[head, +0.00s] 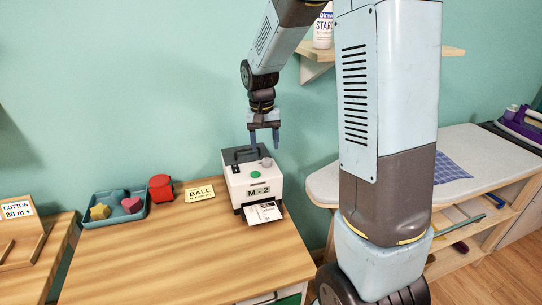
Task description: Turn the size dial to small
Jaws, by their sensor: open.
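A white and dark grey label machine (236,190) stands on the wooden table, with a black handle at its back. Its front display reads "M - 2". A small grey knob (267,162), which looks like the size dial, is on its top, behind a green button (256,174). The dial's pointer is too small to read. A printed paper (263,212) lies in the tray at the machine's front. My gripper (265,146) points down with its two fingers apart and empty. In the picture it is just above the dial; I cannot tell the exact gap.
A blue tray (92,218) with shaped pieces, a red container (161,187) and a yellow "BALL" card (200,193) are left of the machine. A wooden box with a "COTTON 80 m" label (17,211) stands far left. An ironing board (465,165) is right. The table's front (180,265) is clear.

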